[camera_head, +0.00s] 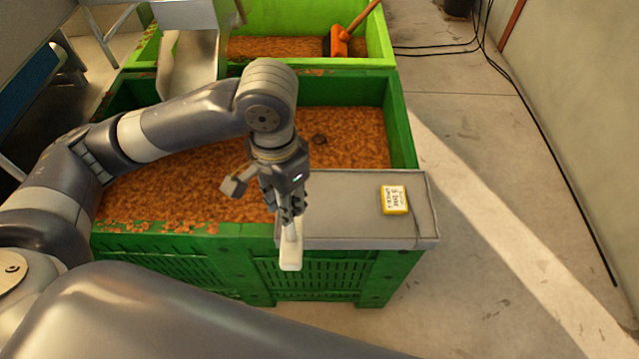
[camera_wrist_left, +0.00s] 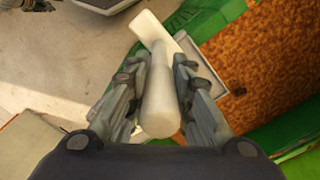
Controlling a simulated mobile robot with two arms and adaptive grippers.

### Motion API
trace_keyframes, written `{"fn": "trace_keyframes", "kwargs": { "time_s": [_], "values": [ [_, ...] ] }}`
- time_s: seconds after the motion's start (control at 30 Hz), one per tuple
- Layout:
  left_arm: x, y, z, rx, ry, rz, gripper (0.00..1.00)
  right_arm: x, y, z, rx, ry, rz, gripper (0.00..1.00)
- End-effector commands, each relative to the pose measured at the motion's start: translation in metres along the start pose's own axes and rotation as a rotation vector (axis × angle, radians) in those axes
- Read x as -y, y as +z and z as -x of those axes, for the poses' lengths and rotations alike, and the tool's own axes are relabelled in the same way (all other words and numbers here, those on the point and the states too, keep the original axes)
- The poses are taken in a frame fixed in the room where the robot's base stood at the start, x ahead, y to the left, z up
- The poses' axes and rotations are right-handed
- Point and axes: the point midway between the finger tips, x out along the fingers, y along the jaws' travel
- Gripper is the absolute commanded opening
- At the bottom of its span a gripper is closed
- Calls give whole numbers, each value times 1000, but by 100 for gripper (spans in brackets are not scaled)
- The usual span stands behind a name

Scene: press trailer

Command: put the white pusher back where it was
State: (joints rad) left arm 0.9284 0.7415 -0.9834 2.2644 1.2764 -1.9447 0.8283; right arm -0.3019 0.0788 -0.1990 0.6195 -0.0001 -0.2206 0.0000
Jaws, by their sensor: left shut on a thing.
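The white pusher (camera_head: 290,252) is in my left gripper (camera_head: 287,208), at the left end of the grey board (camera_head: 340,236) in the head view. The gripper is shut on it, and its paler flat end hangs down in front of the green crate's near wall. In the left wrist view the pusher (camera_wrist_left: 160,95) runs between the two fingers of the left gripper (camera_wrist_left: 163,88), its flat end pointing away from the camera. I cannot tell whether the pusher touches the board. My right gripper is not in view.
The green crate (camera_head: 400,130) holds orange-brown pomace, with a small dark round thing (camera_head: 319,140) on it. A yellow-edged label block (camera_head: 394,199) lies on the board. Behind stands a lime-green crate (camera_head: 378,40) with an orange-handled tool (camera_head: 341,42).

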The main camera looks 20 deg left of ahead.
Motion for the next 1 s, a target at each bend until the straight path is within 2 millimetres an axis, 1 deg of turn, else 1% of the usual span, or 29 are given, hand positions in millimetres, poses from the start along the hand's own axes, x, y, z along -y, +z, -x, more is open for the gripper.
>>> {"fn": "trace_keyframes", "kwargs": {
  "time_s": [0.1,0.2,0.5,0.7,0.8,0.9,0.97,1.0],
  "values": [
    [9,-18,0,-2,-1,6,0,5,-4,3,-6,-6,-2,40],
    [16,-35,-1,-2,-1,5,0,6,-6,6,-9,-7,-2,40],
    [44,-94,-6,-2,-2,6,0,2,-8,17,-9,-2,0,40],
    [59,-125,-10,-3,-1,4,0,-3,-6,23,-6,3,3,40],
    [63,-132,-11,-2,-1,2,0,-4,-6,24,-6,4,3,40],
    [64,-136,-13,-2,-1,3,0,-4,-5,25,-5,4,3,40],
    [65,-136,-18,0,0,3,0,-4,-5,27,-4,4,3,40],
    [65,-135,-23,2,0,3,0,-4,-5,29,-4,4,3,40]
  ]
}}
